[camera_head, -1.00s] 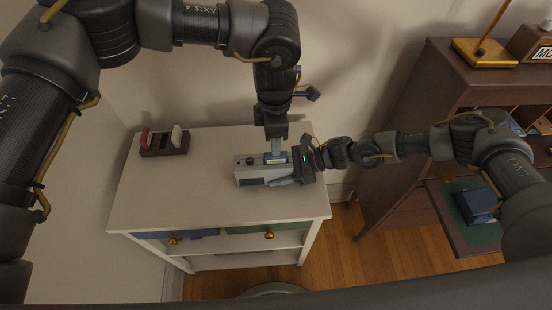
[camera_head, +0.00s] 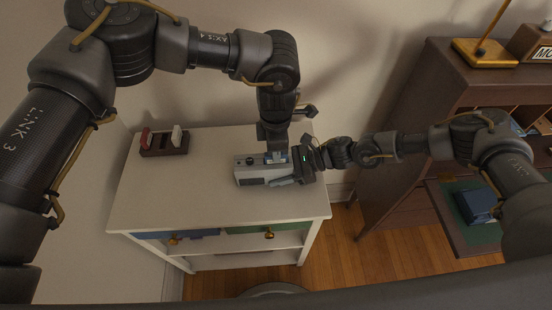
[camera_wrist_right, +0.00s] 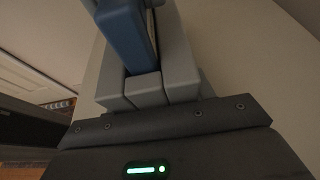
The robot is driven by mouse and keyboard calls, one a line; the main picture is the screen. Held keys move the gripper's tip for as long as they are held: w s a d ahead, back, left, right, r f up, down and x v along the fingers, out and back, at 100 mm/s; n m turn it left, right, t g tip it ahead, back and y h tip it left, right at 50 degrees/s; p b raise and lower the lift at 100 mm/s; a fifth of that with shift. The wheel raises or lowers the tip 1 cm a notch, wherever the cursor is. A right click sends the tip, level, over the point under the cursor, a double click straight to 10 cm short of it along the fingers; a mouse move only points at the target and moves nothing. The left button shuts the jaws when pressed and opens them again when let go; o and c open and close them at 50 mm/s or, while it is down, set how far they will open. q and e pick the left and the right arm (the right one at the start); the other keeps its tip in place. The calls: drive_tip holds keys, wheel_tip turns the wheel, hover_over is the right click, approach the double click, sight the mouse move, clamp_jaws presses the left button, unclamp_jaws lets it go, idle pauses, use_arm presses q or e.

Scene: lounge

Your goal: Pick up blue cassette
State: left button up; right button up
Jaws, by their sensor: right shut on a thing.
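A grey box-shaped player (camera_head: 251,172) lies on the white dresser (camera_head: 145,200).
A dark rack (camera_head: 164,145) with a red and a white piece stands at the dresser's back left. The dresser top's left and front are clear. A brown desk (camera_head: 400,150) with a blue box (camera_head: 476,206) on a green mat stands at the right.

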use_arm(q)
clamp_jaws()
wheel_tip(320, 180, up, 10)
idle(0.4)
use_arm(e)
drive_tip(key=o, duration=1.4)
drive_tip(key=shift+d, duration=0.1)
